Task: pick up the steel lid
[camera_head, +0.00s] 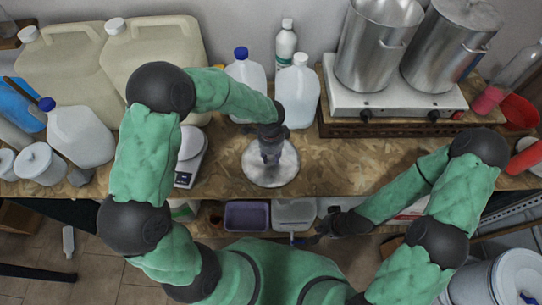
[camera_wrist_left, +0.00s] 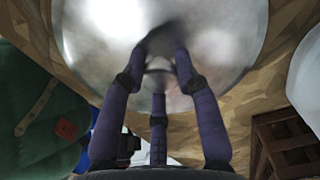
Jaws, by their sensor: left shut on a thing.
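The steel lid (camera_head: 285,172) is a round, shiny grey disc in the middle of the wooden table's front part. In the left wrist view the lid (camera_wrist_left: 232,62) fills the upper part of the picture. My left gripper (camera_head: 270,158) comes down over its middle. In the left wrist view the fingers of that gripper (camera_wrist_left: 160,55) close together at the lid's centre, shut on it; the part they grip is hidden. I cannot tell whether the lid touches the table. My right gripper (camera_head: 312,238) is low in front of the table edge, away from the lid; its fingers are too small to read.
Plastic jugs (camera_head: 246,72) and a white bottle (camera_head: 286,42) stand behind the lid. A scale (camera_head: 186,165) is to its left. Two steel pots (camera_head: 372,50) stand on a hotplate (camera_head: 395,100) at the back right. The table (camera_head: 345,165) is bare right of the lid.

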